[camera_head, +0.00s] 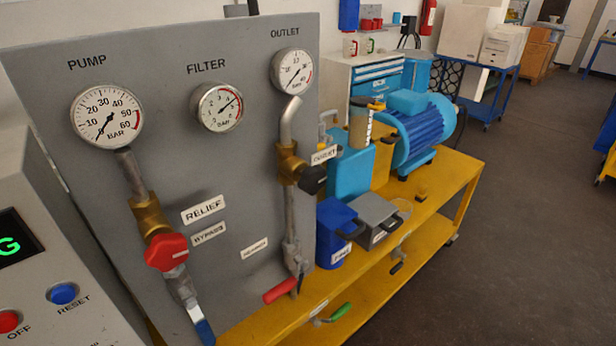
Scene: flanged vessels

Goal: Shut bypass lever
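The grey panel (150,200) carries a left pipe with a brass valve body (150,215) and a red round knob (166,251). The RELIEF label (203,209) and the BYPASS label (208,234) are beside this pipe. A blue lever handle (204,332) is at the pipe's lower end, pointing down roughly along the pipe, close to the bottom edge of the view. A red lever handle (280,290) sticks out to the left at the foot of the right pipe. Which lever the BYPASS label belongs to is not certain. My gripper is not in view.
Gauges are labelled PUMP (107,116), FILTER (217,107) and OUTLET (292,71). A black knob (313,179) juts from the right pipe. A control box (40,260) stands left. The yellow bench (440,190) bears a blue motor (425,130). Floor (530,200) at right is clear.

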